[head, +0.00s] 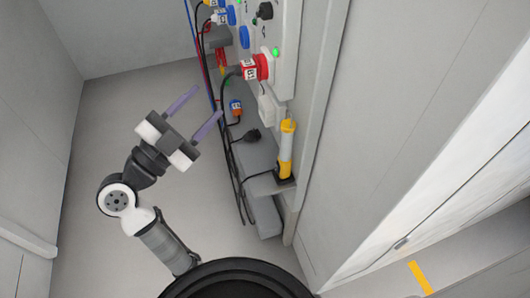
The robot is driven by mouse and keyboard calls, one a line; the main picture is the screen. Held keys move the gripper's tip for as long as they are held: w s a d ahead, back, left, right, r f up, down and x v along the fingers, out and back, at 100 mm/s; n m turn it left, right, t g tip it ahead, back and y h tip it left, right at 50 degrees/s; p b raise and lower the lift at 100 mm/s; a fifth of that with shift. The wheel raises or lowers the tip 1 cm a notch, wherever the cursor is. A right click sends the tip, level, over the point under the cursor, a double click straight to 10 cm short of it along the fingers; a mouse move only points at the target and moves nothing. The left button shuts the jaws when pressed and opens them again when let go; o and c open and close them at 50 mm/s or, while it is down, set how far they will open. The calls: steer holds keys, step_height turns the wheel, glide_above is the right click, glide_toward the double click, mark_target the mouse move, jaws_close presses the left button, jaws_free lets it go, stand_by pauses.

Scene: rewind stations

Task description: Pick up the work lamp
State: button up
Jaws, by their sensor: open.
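The work lamp (287,150) is a yellow and white stick with a black base. It stands roughly upright at the near end of a grey shelf, below the socket panel on the right. My gripper (210,106) is open and empty, with its two purple fingers apart. It is up and to the left of the lamp in the head view, clear of it. A black cable runs beside the lamp's base; I cannot tell whether it belongs to the lamp.
A red plug (256,68) sits in the panel (286,50). Cables hang along the shelf's left edge. The floor (105,150) at left is clear.

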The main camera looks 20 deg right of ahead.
steer(key=w+d+f+n+g+y+p, duration=0.1)
steer(key=d+f+n+g+y, duration=0.35)
steer(key=f, duration=0.55)
steer(key=n+g+y+p, duration=0.1)
steer(key=n+g+y, duration=0.1)
steer(key=n, duration=0.1)
glide_toward(280, 150)
steer(key=shift+t, duration=0.25)
steer(key=x, duration=0.5)
steer(key=shift+s, duration=0.2)
steer(key=x, duration=0.5)
steer(key=shift+d, duration=0.4)
jaws_close()
